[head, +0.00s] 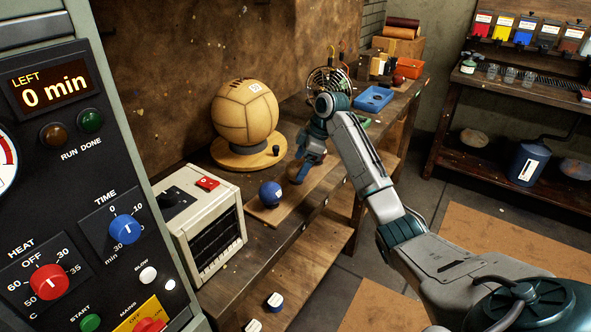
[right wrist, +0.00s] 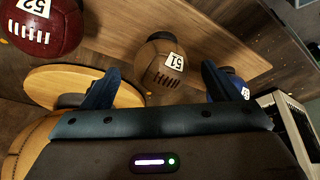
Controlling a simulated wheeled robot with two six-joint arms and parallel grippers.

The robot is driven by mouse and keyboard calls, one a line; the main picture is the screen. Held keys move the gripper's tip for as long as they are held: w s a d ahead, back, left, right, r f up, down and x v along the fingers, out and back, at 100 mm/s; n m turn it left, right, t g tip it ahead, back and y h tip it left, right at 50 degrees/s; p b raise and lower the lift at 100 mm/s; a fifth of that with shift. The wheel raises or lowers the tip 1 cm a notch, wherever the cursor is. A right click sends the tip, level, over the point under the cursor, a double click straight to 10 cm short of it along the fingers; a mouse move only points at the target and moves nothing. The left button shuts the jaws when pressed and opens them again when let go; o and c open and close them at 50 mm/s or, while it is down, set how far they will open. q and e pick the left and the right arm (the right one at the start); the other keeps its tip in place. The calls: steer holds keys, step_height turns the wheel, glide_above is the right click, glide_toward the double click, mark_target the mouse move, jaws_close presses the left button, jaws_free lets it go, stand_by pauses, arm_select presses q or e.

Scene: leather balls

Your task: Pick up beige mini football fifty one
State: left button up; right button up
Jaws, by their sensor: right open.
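The beige mini football fifty one (right wrist: 155,72), brownish beige with a white label reading 51, shows in the right wrist view on a wooden board. It lies between and beyond the two blue fingers of my right gripper (right wrist: 158,88). The fingers are apart and do not visibly grip it. In the head view my right gripper (head: 304,168) points down over the board on the bench, and it mostly hides the ball there. My left gripper is not in view.
A blue ball (head: 270,193) sits on the same board, close by one finger. A dark red ball (right wrist: 42,22) labelled 52 is on the other side. A large beige ball (head: 245,112) rests on a round wooden stand (head: 240,158). A cream box (head: 203,222) stands at the near left.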

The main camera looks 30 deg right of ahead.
mark_target(300, 163)
steer(key=shift+a+x, duration=0.25)
steer(key=shift+x, duration=1)
steer(key=shift+w+f, duration=0.2)
steer(key=shift+f, duration=0.2)
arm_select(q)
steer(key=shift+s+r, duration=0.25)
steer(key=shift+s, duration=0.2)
arm_select(e)
steer(key=c, duration=1.1)
steer(key=shift+r, duration=0.1)
